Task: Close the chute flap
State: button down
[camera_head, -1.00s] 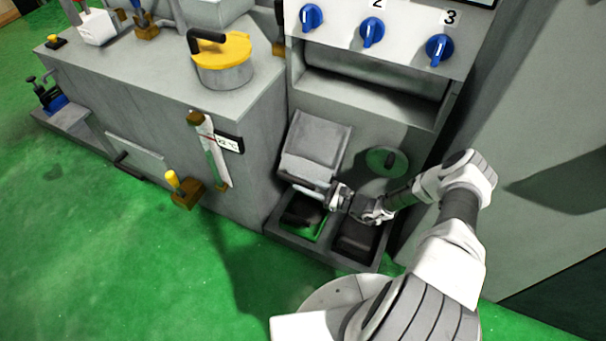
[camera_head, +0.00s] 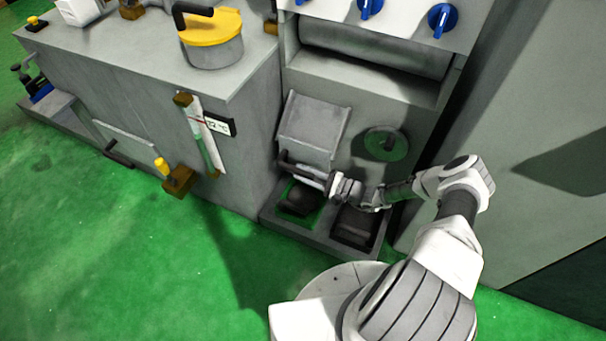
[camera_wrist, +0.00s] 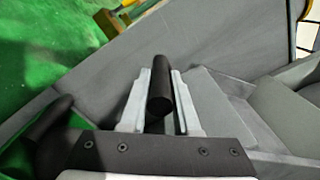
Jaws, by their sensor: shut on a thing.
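The chute flap (camera_head: 313,125) is a grey sloping panel on the front of the grey machine. A dark bar handle (camera_head: 289,164) shows at its lower edge. In the wrist view, the black round handle (camera_wrist: 160,88) lies between my two pale fingers. My gripper (camera_head: 312,176) is shut on this handle, just below the panel, reaching in from the right; it also shows in the wrist view (camera_wrist: 158,100). Part of the handle is hidden by the fingers, and the flap's hinge cannot be made out.
Two open bins (camera_head: 355,228) sit below the flap, the left one holding a dark rounded thing (camera_head: 298,198). A round green-grey knob (camera_head: 387,144) is right of the flap. A grey cabinet with a gauge (camera_head: 217,126) stands left. Green floor is clear in front.

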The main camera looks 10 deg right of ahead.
jog(key=shift+w+d+f+n, duration=0.15)
jog(key=shift+f+n, duration=0.05)
jog(key=shift+n, duration=0.1)
jog(key=c, duration=0.7)
grip_release()
jog(key=shift+o, duration=0.2)
jog(key=p+v, duration=0.2)
jog(key=v, duration=1.5)
jog(key=shift+s+p, duration=0.2)
jog(key=shift+p, duration=0.2)
